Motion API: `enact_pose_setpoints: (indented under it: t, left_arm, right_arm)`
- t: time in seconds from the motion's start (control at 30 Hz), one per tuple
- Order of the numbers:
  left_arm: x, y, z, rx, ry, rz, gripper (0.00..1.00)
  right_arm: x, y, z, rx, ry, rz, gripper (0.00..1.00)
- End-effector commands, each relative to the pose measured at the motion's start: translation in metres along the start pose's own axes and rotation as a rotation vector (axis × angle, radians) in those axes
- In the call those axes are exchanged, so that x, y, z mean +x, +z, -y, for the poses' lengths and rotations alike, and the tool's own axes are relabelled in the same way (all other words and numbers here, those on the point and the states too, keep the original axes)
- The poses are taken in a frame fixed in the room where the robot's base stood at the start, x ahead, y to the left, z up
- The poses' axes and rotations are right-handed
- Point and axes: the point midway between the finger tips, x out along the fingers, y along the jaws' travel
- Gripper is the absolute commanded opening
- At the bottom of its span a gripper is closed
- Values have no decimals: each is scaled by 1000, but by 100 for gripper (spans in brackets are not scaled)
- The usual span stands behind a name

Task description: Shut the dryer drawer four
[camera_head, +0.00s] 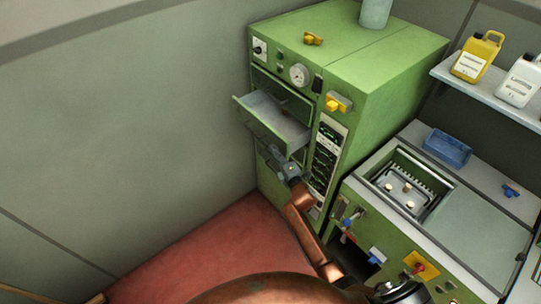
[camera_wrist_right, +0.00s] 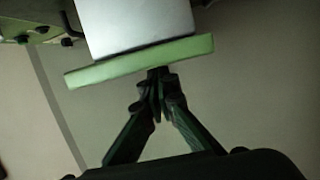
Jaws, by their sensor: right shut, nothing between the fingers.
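The green dryer cabinet (camera_head: 385,75) stands against the wall. One drawer (camera_head: 272,118) is pulled out of its front, with a pale grey inside and a green front panel; I cannot read its number. In the right wrist view the drawer's green front (camera_wrist_right: 140,60) crosses the upper part, with its grey body behind. My right gripper (camera_head: 268,154) is just below the open drawer's front in the head view. In the wrist view the fingertips (camera_wrist_right: 158,74) are together and empty, close to the green front's lower edge; I cannot tell whether they touch it. My left gripper is out of view.
A control panel (camera_head: 325,155) and a yellow switch (camera_head: 338,102) are to the right of the drawer. A green bench with a sunken basin (camera_head: 405,186) and a blue tray (camera_head: 446,148) stands at right. Red floor (camera_head: 215,255) is open at lower left.

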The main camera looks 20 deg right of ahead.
Motion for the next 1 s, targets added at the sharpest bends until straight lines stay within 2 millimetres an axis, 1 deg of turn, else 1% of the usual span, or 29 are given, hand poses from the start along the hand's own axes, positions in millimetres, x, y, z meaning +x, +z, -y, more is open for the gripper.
enact_pose_setpoints:
  t: [0.1,0.43,0.57,0.7,0.73,0.8,1.0]
  left_arm:
    - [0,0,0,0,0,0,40]
    - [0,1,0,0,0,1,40]
    - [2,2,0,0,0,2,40]
    - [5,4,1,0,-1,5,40]
    - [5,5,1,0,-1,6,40]
    - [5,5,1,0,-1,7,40]
    - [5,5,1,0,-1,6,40]
  right_arm:
    - [1,4,0,0,1,-1,0]
    - [1,6,0,0,0,0,0]
    - [4,18,1,-4,0,0,0]
    - [10,41,1,-4,0,1,0]
    - [11,44,1,-2,0,1,0]
    - [11,47,1,-1,0,1,0]
    - [11,46,0,1,1,0,0]
